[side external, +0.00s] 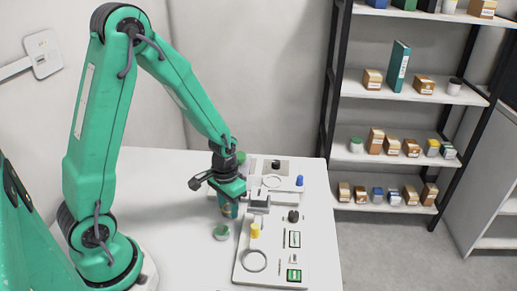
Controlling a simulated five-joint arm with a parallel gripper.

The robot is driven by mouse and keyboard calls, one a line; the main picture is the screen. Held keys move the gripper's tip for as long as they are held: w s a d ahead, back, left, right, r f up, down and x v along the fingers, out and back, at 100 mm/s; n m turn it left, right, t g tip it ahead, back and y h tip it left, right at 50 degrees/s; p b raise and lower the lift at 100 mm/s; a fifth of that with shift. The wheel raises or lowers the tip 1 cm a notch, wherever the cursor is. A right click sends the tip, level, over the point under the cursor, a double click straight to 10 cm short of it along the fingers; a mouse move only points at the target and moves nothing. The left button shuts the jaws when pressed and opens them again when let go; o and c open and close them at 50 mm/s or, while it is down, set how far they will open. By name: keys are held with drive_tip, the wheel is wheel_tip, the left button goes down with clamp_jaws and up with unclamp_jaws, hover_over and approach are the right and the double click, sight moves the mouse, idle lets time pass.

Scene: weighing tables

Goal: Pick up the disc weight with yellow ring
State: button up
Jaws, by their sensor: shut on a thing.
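My gripper (229,203) points down over the white table, left of the pale board. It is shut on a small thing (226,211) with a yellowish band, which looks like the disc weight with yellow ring. The jaws hide most of it, and I cannot tell whether it touches the table. A green-topped disc weight (221,232) stands on the table just below the gripper in the picture, apart from it.
The pale board (271,268) right of the gripper carries a yellow cylinder (255,230), a grey ring (254,261), a black knob (293,216) and a blue piece (299,181). The table's left part is clear. Shelves (400,92) stand beyond.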

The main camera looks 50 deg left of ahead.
sight(228, 208)
drive_tip(key=shift+r, duration=0.15)
wheel_tip(228, 208, up, 10)
idle(0.8)
idle(0.5)
